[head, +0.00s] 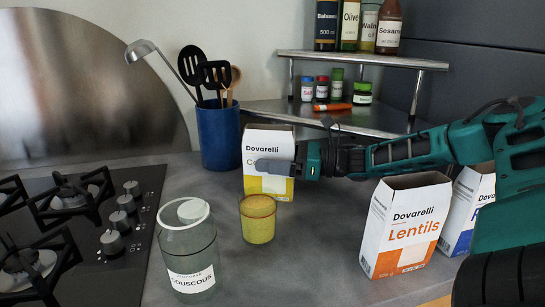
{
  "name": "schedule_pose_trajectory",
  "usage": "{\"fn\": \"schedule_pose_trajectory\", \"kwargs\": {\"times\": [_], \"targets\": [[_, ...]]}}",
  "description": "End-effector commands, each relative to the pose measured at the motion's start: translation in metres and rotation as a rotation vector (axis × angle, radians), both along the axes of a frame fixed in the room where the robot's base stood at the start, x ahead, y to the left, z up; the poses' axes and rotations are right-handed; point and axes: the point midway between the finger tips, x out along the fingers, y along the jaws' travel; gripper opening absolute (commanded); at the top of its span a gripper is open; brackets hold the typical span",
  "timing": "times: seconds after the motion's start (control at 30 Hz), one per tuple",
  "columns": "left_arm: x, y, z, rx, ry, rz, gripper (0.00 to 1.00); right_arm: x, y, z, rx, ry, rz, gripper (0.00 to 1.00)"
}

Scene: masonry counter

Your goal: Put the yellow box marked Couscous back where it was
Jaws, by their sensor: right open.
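The yellow-and-white Dovarelli box (268,187) stands upright on the counter, right of the blue utensil pot. Only the first letters of its name, "Co", show; the rest is behind my right gripper (262,167). My right arm comes in from the right, and the gripper is at the front of the box, across its middle. It is open; one grey finger shows clearly and the other is hard to make out. I cannot tell whether it touches the box. My left gripper is not in view.
A glass jar labelled Couscous (188,255) and a yellow cup (258,222) stand in front. A Lentils box (405,225) and a blue-and-white box (462,212) stand at right. The blue utensil pot (219,137) and a two-tier shelf (365,60) are behind. The hob (85,240) is left.

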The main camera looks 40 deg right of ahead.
Motion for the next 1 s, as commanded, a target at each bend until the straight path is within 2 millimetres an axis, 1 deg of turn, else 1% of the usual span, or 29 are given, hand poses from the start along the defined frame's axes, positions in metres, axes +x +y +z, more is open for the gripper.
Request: {"fn": "schedule_pose_trajectory", "kwargs": {"times": [0.37, 0.4, 0.53, 0.6, 0.73, 0.9, 1.0], "targets": [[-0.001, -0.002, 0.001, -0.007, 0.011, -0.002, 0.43, 0.000, 0.000, -0.002, -0.002, 0.004, -0.001, 0.84], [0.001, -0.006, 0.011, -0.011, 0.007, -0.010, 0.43, 0.000, 0.000, 0.005, -0.001, -0.001, -0.001, 0.84], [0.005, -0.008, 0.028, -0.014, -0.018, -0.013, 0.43, 0.000, -0.001, 0.029, 0.000, -0.005, -0.001, 0.84], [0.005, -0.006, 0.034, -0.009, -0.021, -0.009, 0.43, 0.000, -0.001, 0.042, 0.002, -0.005, -0.002, 0.84], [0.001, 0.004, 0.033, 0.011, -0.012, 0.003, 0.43, 0.000, 0.000, 0.067, 0.002, -0.006, -0.002, 0.84], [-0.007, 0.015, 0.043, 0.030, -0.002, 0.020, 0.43, 0.000, 0.000, 0.104, 0.002, -0.006, -0.002, 0.84], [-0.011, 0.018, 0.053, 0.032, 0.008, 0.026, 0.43, 0.000, 0.000, 0.123, 0.002, -0.004, -0.002, 0.84]]}}
